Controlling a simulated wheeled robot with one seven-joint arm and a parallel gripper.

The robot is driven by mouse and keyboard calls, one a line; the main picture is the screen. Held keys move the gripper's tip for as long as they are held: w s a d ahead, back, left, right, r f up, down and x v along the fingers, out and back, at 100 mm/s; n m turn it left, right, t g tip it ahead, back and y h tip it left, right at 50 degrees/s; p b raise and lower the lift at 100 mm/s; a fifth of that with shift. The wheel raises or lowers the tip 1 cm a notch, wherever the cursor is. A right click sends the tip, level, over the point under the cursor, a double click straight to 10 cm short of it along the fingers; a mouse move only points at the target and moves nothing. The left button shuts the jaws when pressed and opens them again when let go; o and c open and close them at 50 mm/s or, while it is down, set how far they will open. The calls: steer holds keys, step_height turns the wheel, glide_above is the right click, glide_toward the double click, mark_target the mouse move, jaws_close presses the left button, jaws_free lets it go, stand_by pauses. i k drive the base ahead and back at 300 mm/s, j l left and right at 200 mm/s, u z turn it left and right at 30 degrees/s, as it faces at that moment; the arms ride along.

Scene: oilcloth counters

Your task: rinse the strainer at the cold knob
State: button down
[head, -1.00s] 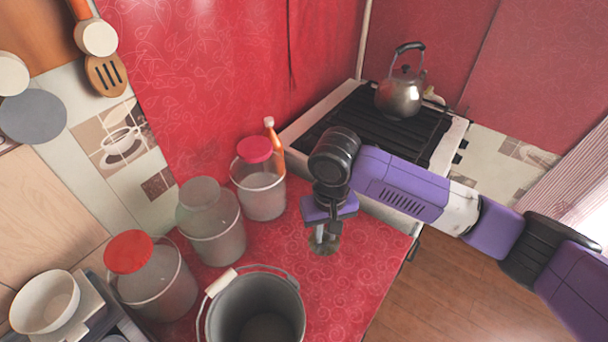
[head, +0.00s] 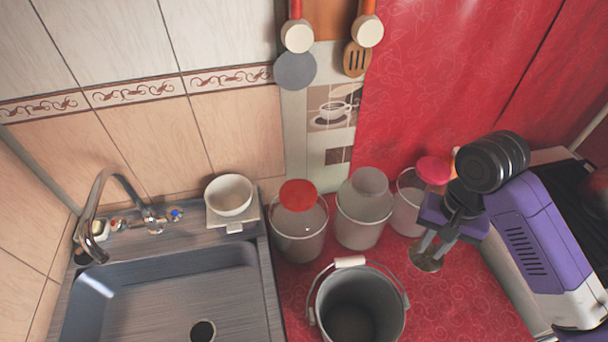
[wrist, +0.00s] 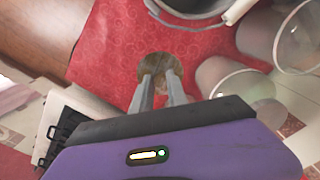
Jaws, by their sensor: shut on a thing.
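The strainer (head: 425,262) is a small round brownish disc held at the tips of my gripper (head: 430,245), over the red oilcloth counter. In the wrist view the strainer (wrist: 160,65) shows beyond the fingers of my gripper (wrist: 160,88), which are shut on it; their tips cover part of it. The cold knob (head: 176,214) is a small blue-marked knob at the right of the tap's base, far left of my gripper. The tap (head: 101,200) curves over the left of the grey sink (head: 262,290). No water shows.
A grey bucket (head: 385,300) with a raised handle stands between my gripper and the sink. Several lidded tubs, one red-lidded (head: 298,196), line the wall. A white bowl (head: 230,195) sits behind the sink's right side. Utensils hang above. The sink basin looks empty.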

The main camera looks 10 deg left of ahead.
mark_target(174, 215)
steer(key=j+u, duration=0.25)
steer(key=k+u, duration=0.1)
steer(key=u, duration=0.2)
steer(key=i+j+u, duration=0.1)
steer(key=u, duration=0.55)
